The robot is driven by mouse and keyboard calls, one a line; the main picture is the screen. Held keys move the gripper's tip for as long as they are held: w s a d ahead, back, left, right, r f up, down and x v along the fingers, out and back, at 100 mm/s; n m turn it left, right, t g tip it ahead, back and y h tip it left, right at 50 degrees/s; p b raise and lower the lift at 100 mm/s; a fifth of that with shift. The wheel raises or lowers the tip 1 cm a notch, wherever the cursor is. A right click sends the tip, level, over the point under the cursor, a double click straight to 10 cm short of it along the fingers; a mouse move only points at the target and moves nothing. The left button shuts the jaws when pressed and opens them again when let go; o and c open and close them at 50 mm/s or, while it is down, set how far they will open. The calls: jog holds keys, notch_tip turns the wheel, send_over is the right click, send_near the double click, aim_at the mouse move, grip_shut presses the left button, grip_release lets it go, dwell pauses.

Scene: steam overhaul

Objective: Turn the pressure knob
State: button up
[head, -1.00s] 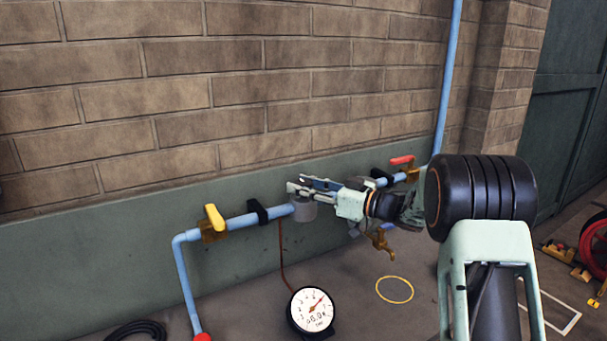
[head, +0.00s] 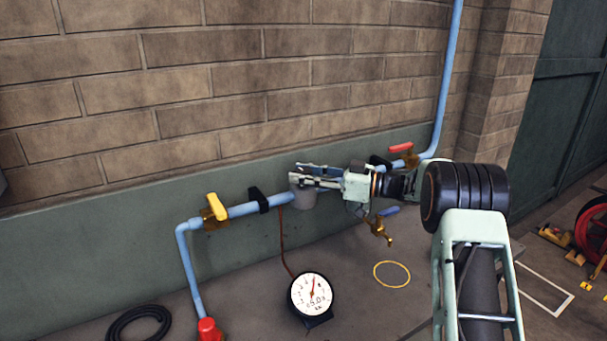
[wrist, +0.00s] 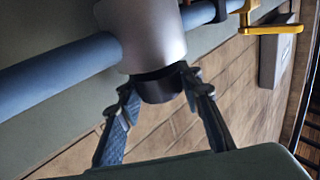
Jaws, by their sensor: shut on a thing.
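The pressure knob (wrist: 156,88) is a short black cylinder on the end of a grey metal body (wrist: 150,38) on the blue pipe. The grey body (head: 303,199) also shows in the head view, with the knob hidden behind my fingers there. My gripper (wrist: 158,83) has one finger on each side of the knob and is shut on it. In the head view my gripper (head: 298,176) reaches in from the right. A round white gauge (head: 312,294) on the floor reads about 5.0, its needle pointing nearly straight up.
The blue pipe (head: 240,209) runs along the wall. A yellow-handled valve (head: 216,207) is at left, a red-handled valve (head: 401,148) at right, and a blue-handled tap (head: 379,228) below. A black hose (head: 138,321) and red fitting (head: 208,330) lie front left.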

jog(key=o, duration=1.2)
jog(key=shift+c, duration=0.2)
jog(key=v, duration=1.2)
jog(key=shift+a+r, duration=0.1)
